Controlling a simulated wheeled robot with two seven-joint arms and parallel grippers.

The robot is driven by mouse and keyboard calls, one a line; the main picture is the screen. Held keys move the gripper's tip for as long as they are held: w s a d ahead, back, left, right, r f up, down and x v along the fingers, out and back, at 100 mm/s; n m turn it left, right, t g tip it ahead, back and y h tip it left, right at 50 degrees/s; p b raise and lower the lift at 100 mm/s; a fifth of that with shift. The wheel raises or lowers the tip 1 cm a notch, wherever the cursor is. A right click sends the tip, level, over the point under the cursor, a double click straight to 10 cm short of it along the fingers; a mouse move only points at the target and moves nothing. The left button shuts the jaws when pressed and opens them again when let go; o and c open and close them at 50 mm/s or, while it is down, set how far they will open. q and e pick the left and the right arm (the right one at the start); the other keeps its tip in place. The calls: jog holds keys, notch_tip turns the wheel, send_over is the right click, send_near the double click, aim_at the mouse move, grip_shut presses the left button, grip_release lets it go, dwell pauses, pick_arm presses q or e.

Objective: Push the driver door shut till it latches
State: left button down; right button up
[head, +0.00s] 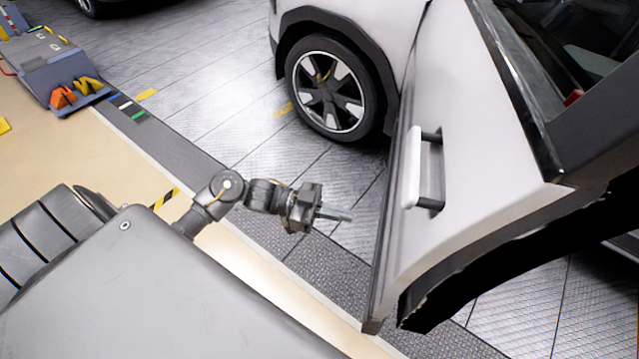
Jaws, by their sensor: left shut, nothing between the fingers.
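The driver door (475,130) is white and stands swung open from the car on the right of the head view. Its outer face carries a white handle on dark mounts (413,168). Its near vertical edge reaches down toward the floor. My left gripper (335,213) is shut and empty, its fingers pointing right toward the door. In the picture a gap of floor shows between the fingertips and the door edge. The latch is not visible. My right gripper is not in view.
The car's front wheel (331,88) and white body are beyond the door. A grey cart or stand with orange and yellow blocks (75,92) sits at the upper left. Patterned floor plates and a beige walkway between are clear.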

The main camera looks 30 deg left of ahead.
aim_at(396, 232)
pick_arm(q)
jog(key=x, duration=0.5)
jog(key=f+x, duration=0.1)
jog(key=x, duration=0.1)
jog(key=shift+s+d+p, duration=0.15)
jog(key=shift+d+p, duration=0.2)
jog(key=shift+d, duration=0.05)
jog(key=shift+w+d+f, duration=0.15)
jog(key=shift+w+d, duration=0.1)
jog(key=shift+d, duration=0.45)
